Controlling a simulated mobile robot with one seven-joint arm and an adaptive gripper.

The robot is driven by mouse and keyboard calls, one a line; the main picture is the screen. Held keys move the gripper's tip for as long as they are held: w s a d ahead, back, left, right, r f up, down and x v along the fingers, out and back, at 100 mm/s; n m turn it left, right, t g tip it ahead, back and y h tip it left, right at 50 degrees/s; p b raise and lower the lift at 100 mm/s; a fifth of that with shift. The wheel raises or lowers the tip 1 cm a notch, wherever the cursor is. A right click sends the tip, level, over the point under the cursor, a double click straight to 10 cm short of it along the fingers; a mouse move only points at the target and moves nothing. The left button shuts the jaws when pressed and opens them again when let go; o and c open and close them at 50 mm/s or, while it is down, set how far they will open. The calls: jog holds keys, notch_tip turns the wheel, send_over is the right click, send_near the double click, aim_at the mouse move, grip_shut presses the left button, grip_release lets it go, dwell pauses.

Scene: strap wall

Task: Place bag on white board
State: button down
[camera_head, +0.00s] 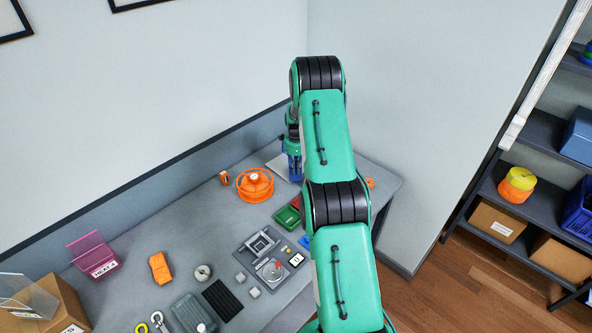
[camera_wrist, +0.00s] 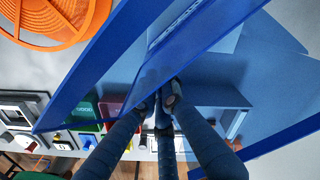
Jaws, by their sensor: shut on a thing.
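A blue, partly see-through bag (camera_wrist: 110,60) fills much of the wrist view. My gripper (camera_wrist: 165,95) is shut on it, with the dark fingertips pressed against the blue material. In the head view the blue bag (camera_head: 295,168) hangs below my wrist at the back of the table, mostly hidden by my arm. The white board (camera_head: 276,166) shows as a pale flat edge just left of the bag, by the wall; the rest is behind my arm. I cannot tell whether the bag touches the board.
An orange reel (camera_head: 255,185) stands close left of the bag and shows in the wrist view (camera_wrist: 50,20). A green bin (camera_head: 287,217) and a grey fixture (camera_head: 268,262) lie nearer on the table (camera_head: 210,235). A pink bin (camera_head: 95,255) is far left.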

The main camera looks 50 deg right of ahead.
jog(key=shift+f, duration=0.15)
jog(key=c, duration=1.9)
grip_release()
jog(key=shift+r+b, duration=0.4)
jog(key=shift+r, duration=5.75)
jog(key=shift+r, duration=0.1)
